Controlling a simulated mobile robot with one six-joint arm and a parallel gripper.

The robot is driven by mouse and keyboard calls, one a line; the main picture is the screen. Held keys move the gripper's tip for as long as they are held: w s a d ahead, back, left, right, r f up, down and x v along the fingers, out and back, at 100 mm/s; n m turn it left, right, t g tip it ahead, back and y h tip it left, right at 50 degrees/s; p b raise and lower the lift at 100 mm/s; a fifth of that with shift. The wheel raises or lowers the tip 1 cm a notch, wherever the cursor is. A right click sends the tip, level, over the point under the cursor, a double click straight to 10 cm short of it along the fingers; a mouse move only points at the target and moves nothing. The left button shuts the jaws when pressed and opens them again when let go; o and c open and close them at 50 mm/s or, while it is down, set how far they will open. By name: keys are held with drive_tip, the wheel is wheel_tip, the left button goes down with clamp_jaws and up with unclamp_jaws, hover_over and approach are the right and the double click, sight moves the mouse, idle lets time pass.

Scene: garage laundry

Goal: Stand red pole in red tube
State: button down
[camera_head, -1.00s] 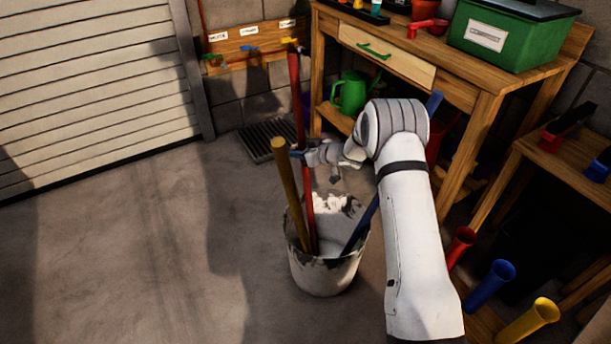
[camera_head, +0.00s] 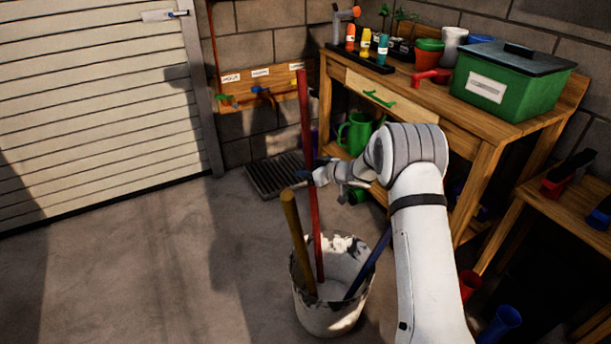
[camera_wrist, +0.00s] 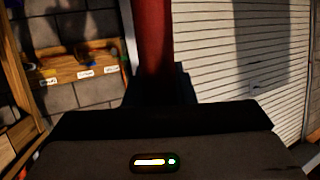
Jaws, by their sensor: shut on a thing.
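The red pole (camera_head: 306,130) stands nearly upright with its lower end inside the white bucket (camera_head: 331,318). My gripper (camera_head: 317,176) is shut on the pole around its middle, above the bucket's rim. In the wrist view the red pole (camera_wrist: 153,40) rises from between my dark fingers (camera_wrist: 158,100). The red tube (camera_head: 469,284) is at the lower right, by the side bench, partly hidden behind my arm. Its opening faces up.
A yellow pole (camera_head: 297,243) and a blue pole (camera_head: 370,262) lean in the bucket. A blue tube (camera_head: 503,322) is beside the red one. A workbench (camera_head: 465,118) with a green box (camera_head: 512,88) stands behind my arm. Floor at left is clear.

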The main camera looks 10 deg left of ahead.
sight(302, 89)
drive_tip(key=w+a+r+p, duration=0.1)
drive_tip(key=w+r+p, duration=0.1)
drive_tip(key=r+p, duration=0.9)
drive_tip(key=w+a+r+p, duration=0.1)
drive_tip(key=w+r+p, duration=0.1)
drive_tip(key=r+p, duration=1)
drive_tip(key=shift+a+r+p, duration=0.3)
drive_tip(key=shift+p, duration=0.6)
